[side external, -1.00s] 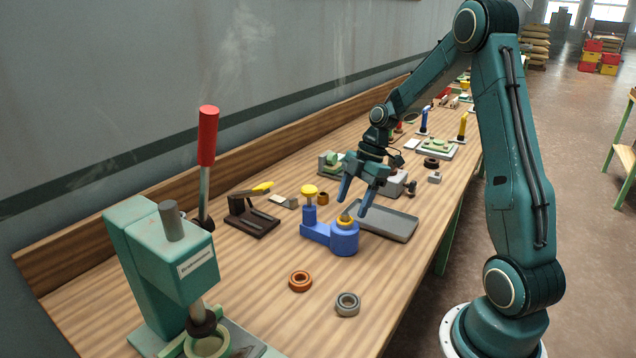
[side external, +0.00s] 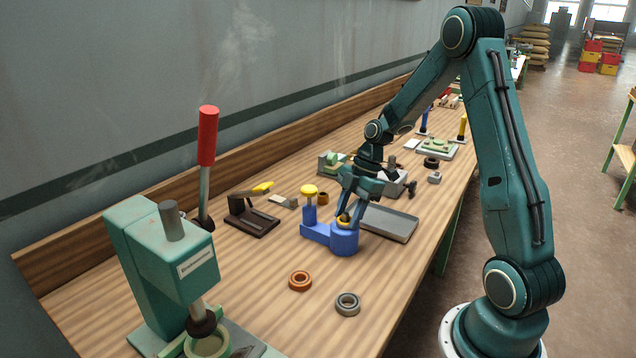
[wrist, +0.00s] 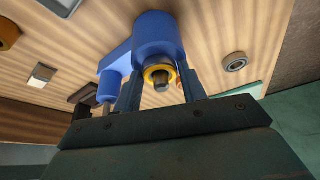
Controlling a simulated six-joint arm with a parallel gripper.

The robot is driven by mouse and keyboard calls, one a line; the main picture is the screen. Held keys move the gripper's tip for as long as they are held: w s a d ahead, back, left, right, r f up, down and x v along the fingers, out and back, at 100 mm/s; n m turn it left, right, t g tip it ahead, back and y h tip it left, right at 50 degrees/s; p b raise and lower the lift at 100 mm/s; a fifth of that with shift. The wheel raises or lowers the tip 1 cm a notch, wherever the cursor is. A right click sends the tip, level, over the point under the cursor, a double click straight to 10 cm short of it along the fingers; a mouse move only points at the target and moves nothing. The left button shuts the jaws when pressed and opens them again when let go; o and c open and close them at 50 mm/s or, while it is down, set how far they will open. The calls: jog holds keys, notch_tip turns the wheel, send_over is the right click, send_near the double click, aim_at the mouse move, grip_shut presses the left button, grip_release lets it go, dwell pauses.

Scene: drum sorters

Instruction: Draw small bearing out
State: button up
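A blue fixture (side external: 343,242) stands on the bench, with a yellow knob on one post. A yellow ring (wrist: 150,72) sits on top of its round cup, around a dark, grey-tipped pin (wrist: 161,80). My gripper (side external: 349,212) points down over this cup. In the wrist view its two fingers (wrist: 159,92) stand on either side of the ring and pin, with gaps between, so it is open. A grey bearing (side external: 348,304) and an orange ring (side external: 300,281) lie flat on the bench, apart from the gripper. I cannot tell which piece is the small bearing.
A grey tray (side external: 390,224) lies just right of the fixture. A green press (side external: 165,260) with a red-handled lever stands front left. A dark clamp (side external: 250,220) with a yellow handle is left of the fixture. Bare wood lies around the loose rings.

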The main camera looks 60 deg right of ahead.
jog(key=c, duration=0.6)
jog(key=shift+o, duration=0.2)
jog(key=shift+r, duration=0.15)
notch_tip(320, 180, up, 20)
dwell(0.8)
